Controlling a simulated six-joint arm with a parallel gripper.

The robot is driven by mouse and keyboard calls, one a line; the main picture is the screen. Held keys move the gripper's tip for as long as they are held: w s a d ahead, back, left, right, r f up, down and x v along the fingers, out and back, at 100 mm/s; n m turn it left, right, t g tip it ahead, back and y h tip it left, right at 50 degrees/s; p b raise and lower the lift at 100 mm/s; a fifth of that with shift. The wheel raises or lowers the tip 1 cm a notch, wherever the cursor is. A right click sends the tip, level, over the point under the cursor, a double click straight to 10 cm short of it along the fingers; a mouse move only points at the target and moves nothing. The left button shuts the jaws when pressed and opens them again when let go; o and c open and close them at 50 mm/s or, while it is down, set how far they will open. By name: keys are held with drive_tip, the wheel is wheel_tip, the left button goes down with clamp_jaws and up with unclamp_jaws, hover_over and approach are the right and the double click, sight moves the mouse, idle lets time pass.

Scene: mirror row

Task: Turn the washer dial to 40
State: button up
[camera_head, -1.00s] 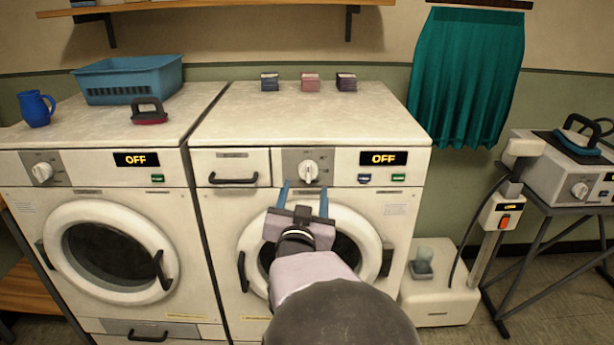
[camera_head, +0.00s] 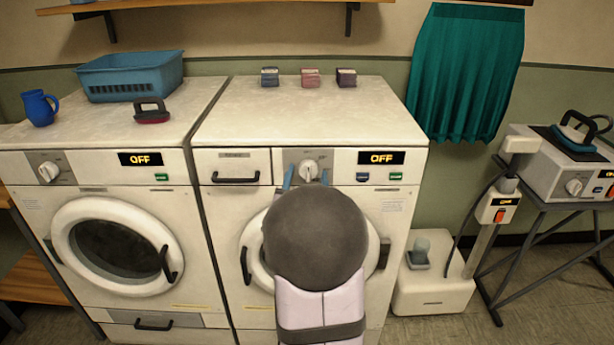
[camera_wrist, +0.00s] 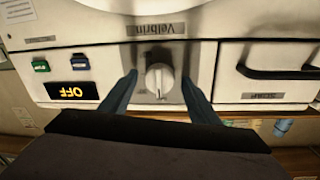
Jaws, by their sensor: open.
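The right-hand front-loading machine (camera_head: 400,230) has a white dial (camera_head: 309,170) on a grey panel, between a drawer and a display reading OFF. My gripper (camera_head: 307,176) is open, with one blue finger on each side of the dial; my arm covers the door and much of the gripper below. The wrist view is upside down. There the dial (camera_wrist: 160,78) sits between the two fingers (camera_wrist: 158,82), with a gap on each side, and its marks are too small to read. The display (camera_wrist: 71,91) also reads OFF there.
A drawer handle (camera_head: 236,178) sticks out left of the dial. Blue (camera_head: 362,177) and green (camera_head: 396,176) buttons sit to its right. A second machine (camera_head: 110,200) with its own dial stands at left. Small boxes (camera_head: 311,79) stand on top at the back.

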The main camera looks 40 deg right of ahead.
drive_tip(key=shift+c, duration=0.7)
drive_tip(key=c, duration=0.9)
